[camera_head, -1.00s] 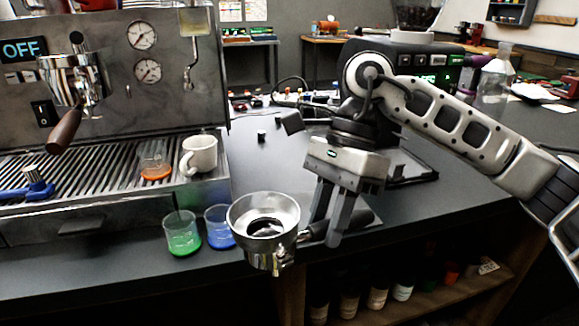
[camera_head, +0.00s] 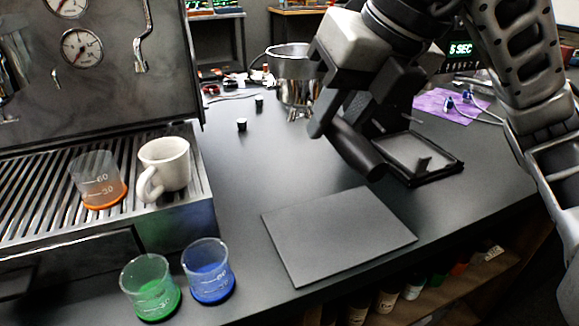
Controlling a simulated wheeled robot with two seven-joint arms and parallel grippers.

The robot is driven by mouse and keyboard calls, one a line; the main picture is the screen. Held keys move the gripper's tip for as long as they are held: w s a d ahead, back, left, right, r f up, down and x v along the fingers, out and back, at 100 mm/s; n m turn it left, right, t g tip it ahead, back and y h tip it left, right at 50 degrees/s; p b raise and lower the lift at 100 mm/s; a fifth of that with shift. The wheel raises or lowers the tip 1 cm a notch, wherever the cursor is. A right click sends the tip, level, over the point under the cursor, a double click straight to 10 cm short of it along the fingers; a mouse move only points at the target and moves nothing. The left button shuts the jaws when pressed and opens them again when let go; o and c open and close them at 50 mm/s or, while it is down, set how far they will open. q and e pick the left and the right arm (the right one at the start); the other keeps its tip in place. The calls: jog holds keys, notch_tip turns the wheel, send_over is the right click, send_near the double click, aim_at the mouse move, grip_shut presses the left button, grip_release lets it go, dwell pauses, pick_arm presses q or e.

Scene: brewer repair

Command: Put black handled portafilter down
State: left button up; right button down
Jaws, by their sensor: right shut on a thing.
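The portafilter's metal basket (camera_head: 292,78) shows in the head view, upper middle, above the dark counter. Its black handle (camera_head: 357,150) points toward the lower right. My right gripper (camera_head: 325,125) is shut on the handle and partly hides where it joins the basket. The portafilter seems held above the counter, but its exact height is hard to tell. A flat dark grey mat (camera_head: 338,232) lies bare on the counter in front of it. My left gripper is not in view.
The espresso machine stands at left, with a white mug (camera_head: 164,166) and an orange-bottomed beaker (camera_head: 97,180) on its drip tray. Green (camera_head: 151,288) and blue (camera_head: 208,271) beakers stand at the front.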

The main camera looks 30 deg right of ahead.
jog(key=w+f, duration=0.3)
jog(key=w, duration=0.1)
jog(key=w+d+f, duration=0.1)
jog(key=w+f, duration=0.1)
jog(key=w, duration=0.2)
jog(key=w+d+f, duration=0.1)
jog(key=w+f, duration=0.2)
jog(key=w, duration=0.1)
jog(key=shift+w+d+f+b, duration=0.25)
jog(key=shift+w+f+b, duration=0.05)
jog(key=shift+w, duration=0.1)
jog(key=shift+w+f, duration=0.15)
jog(key=shift+f, duration=0.05)
jog(key=f, duration=0.3)
jog(key=shift+w+d+f, duration=0.1)
jog(key=shift+w+f, duration=0.05)
jog(key=shift+w, duration=0.15)
jog(key=shift+f, duration=0.2)
jog(key=shift+f+b, duration=0.5)
jog(key=shift+f, duration=0.05)
jog(key=c, duration=1.1)
grip_release()
